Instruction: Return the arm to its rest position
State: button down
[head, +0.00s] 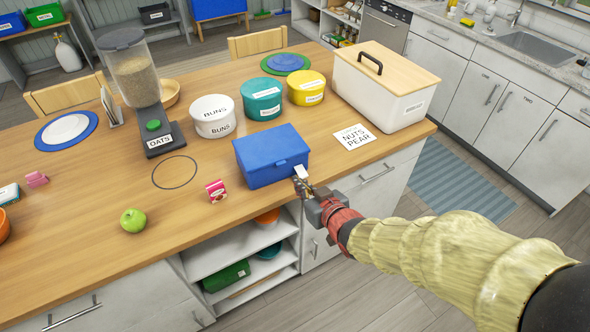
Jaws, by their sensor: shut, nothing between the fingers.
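My arm reaches in from the lower right of the head view, in a pale yellow sleeve with a red and grey wrist. My gripper (303,186) is shut and empty at the front edge of the wooden island. Its fingertips are close to the front right corner of a blue lidded box (270,158). A small white tab or card (301,172) shows beside the fingertips. I cannot tell whether the fingers touch the box or the tab.
White, teal and yellow tubs (305,90) and a cream bin (380,92) stand behind the blue box. A dispenser (134,75) stands left. Open floor (400,245) lies right of the island.

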jog(key=s+d+f+m+g+h, duration=0.1)
jog(key=s+d+f+g+h, duration=0.3)
jog(key=s+d+f+g, duration=0.4)
jog(key=s+d+r+m, duration=0.1)
jog(key=s+d+r, duration=0.1)
jog(key=s+r, duration=0.5)
jog(key=s+d+r+m+t+h, duration=0.1)
jog(key=s+d+r+m, duration=0.1)
jog(key=s+r, duration=0.6)
notch_tip(320, 180, up, 5)
jog(key=shift+d+f, duration=0.1)
jog(key=shift+d, duration=0.55)
jog(key=c, duration=2.6)
grip_release()
